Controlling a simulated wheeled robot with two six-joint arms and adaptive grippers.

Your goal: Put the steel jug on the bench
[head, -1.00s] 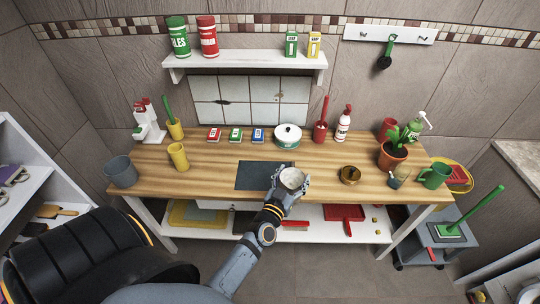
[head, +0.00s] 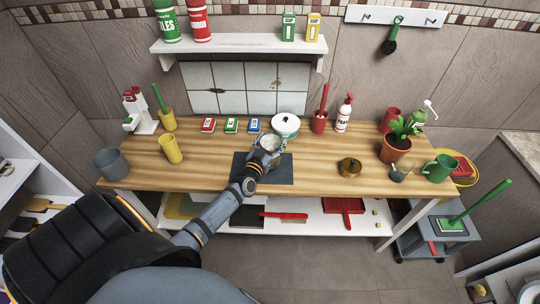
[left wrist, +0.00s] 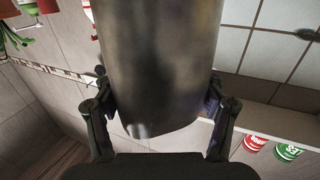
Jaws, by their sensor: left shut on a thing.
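The steel jug (head: 270,143) is a grey metal vessel, seen from above in the head view. My left gripper (head: 268,152) is shut on it, over the dark mat (head: 262,176) on the wooden bench (head: 320,176). In the left wrist view the jug (left wrist: 158,65) fills the middle, with the gripper's fingers (left wrist: 160,112) on both sides of it. I cannot tell whether the jug's base touches the bench. My right gripper is not in view.
A brass pot (head: 349,167) and a potted plant (head: 396,148) stand to the right. Bare wood lies between the mat and the brass pot.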

